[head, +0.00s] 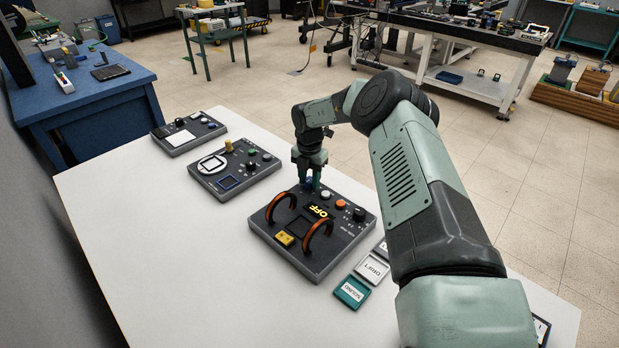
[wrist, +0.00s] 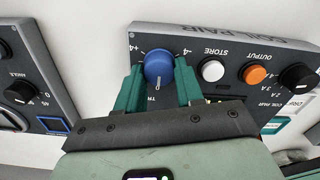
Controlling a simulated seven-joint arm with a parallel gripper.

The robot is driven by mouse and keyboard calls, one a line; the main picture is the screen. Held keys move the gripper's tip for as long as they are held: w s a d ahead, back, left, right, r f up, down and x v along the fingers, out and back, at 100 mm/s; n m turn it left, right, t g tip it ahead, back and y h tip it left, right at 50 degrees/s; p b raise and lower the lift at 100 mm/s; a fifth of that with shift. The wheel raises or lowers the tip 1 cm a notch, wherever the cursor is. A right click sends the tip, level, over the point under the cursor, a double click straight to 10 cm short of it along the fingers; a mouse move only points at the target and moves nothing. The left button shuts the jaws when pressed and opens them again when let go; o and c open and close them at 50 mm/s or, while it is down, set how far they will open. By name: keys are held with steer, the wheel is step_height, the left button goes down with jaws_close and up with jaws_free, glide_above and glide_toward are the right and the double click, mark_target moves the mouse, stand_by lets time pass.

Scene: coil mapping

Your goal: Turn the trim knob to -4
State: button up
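The trim knob (wrist: 158,67) is round and blue, on the coil pair panel (wrist: 225,45), which appears upside down in the wrist view. The knob's white pointer mark faces the bottom of the picture, roughly midway round from the +4 and -4 labels at its upper left and right. The TRIM label is partly hidden. My gripper (wrist: 160,85) has a green finger on each side of the knob, with no clear gap, so it looks shut on the knob. In the head view, my gripper (head: 309,180) comes down over the panel's far corner (head: 282,197), mostly hiding the knob.
The panel also bears a white store button (wrist: 212,71), an orange output button (wrist: 256,74), a black knob (wrist: 297,76) and orange coils (head: 318,235). Another panel (head: 235,168) stands to its left. Tiles (head: 352,292) lie at its right. The table's front left is clear.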

steer(key=c, duration=0.5)
steer(key=shift+c, duration=0.2)
steer(key=n, duration=0.4)
steer(key=shift+n, duration=0.4)
steer(key=n, duration=0.5)
steer(key=shift+d, duration=0.1)
steer(key=n, duration=0.6)
steer(key=shift+d+n, duration=0.1)
steer(key=shift+n, duration=0.3)
steer(key=n, duration=0.6)
steer(key=shift+w, duration=0.1)
